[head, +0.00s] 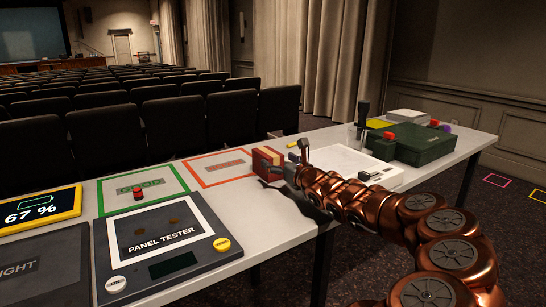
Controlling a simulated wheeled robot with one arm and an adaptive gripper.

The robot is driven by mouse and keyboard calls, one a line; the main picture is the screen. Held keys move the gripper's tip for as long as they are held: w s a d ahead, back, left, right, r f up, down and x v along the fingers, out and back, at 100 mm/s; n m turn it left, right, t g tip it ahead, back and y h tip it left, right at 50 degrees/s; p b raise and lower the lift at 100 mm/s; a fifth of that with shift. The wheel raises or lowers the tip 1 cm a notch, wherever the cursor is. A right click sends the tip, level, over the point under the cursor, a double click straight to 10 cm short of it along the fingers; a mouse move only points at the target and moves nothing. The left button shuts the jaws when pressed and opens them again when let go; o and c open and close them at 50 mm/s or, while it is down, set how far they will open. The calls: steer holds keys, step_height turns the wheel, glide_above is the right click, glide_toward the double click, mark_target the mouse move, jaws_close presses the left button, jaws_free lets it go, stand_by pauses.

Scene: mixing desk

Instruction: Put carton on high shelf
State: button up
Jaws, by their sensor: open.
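A small red box with a tan top (267,161), which may be the carton, stands on the long white table (262,212) near its middle. My gripper (288,169) is at the right side of this box, its jaws open. It is too small to tell whether the fingers touch the box or reach around it. My copper-coloured arm comes in from the lower right and hides part of the table. No high shelf shows in this view.
A panel tester (165,238) and a green-framed square (145,189) with a red button-like piece lie left. A white device (355,163) and a dark green case (410,143) stand right. Seat rows (163,122) fill the background.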

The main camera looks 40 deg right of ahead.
steer(key=s, duration=0.5)
steer(key=shift+s+a, duration=0.15)
steer(key=shift+s, duration=0.05)
steer(key=shift+o, duration=0.2)
steer(key=shift+s+a, duration=0.1)
steer(key=shift+s, duration=0.35)
steer(key=shift+w+r+n+p, duration=0.2)
steer(key=shift+r+n+p, duration=0.3)
steer(key=shift+n+p, duration=0.25)
step_height(320, 180, up, 3)
steer(key=w+a+n+g+y+p, duration=0.1)
steer(key=w+a+n+y+p, duration=0.2)
steer(key=n, duration=0.6)
steer(key=n+g+h+p, duration=0.2)
steer(key=n+g+p, duration=0.9)
steer(key=n, duration=1.4)
glide_toward(268, 152)
steer(key=f+t, duration=0.1)
steer(key=f+t+p, duration=0.1)
steer(key=shift+w+f+p, duration=0.25)
steer(key=shift+w+p, duration=0.05)
steer(key=shift+w, duration=0.05)
steer(key=shift+w+d+f+n, duration=0.1)
steer(key=shift+w+f+n, duration=0.05)
steer(key=shift+f+n, duration=0.1)
steer(key=shift+x, duration=1.2)
steer(key=shift+s+p+x, duration=0.25)
steer(key=shift+p+x, duration=0.1)
steer(key=shift+x, duration=2.15)
steer(key=shift+f, duration=0.2)
